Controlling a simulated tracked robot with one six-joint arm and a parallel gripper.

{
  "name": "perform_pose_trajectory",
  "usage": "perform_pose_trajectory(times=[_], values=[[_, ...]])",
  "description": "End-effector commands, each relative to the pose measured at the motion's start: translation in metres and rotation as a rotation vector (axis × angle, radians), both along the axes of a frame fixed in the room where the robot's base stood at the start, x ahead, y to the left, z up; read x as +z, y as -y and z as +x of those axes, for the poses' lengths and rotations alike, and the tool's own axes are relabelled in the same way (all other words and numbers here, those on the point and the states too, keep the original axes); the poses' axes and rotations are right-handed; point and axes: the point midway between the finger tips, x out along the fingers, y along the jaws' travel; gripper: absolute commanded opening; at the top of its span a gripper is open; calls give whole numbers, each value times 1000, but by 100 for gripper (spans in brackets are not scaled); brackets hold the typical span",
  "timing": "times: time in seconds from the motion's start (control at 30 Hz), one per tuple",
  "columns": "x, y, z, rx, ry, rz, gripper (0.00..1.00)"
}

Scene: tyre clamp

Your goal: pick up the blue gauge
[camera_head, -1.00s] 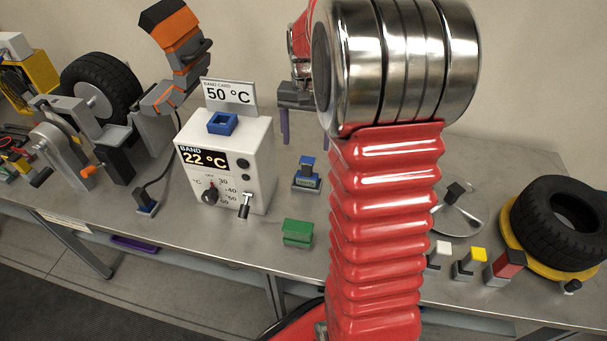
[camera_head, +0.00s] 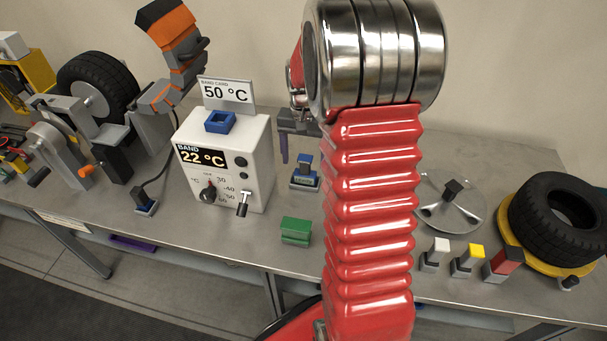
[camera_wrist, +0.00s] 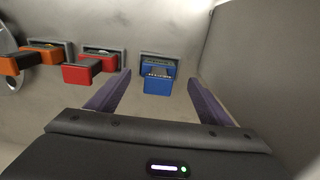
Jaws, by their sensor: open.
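The blue gauge (camera_head: 305,174) stands upright on the bench, right of the white band box, in the head view. In the wrist view the blue gauge (camera_wrist: 158,82) shows its blue block in front of a grey-backed blue part. My gripper (camera_wrist: 159,79) is open, with one purple finger on each side of the gauge in that view. The gap between the fingers looks empty, and I cannot tell how far the gauge is beyond the tips. In the head view my gripper's purple finger shows just behind and left of the gauge; my red arm hides part of the gripper.
A red gauge (camera_wrist: 90,70) and an orange gauge (camera_wrist: 38,57) stand left of the blue one in the wrist view. The white band box (camera_head: 250,160) and a green block (camera_head: 296,231) are near. A tyre (camera_head: 560,215) lies at the right.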

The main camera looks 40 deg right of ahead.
Motion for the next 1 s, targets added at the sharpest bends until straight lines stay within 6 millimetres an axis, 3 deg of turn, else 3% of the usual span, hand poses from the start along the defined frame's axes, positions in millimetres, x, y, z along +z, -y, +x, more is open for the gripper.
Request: perform_pose_trajectory(times=[0.47, 0.8, 1.0], values=[[-8, 0, 0, 0, 0, 0, 73], [-49, 3, -1, 1, -2, 1, 73], [-56, 3, -1, 1, 1, -1, 73]])
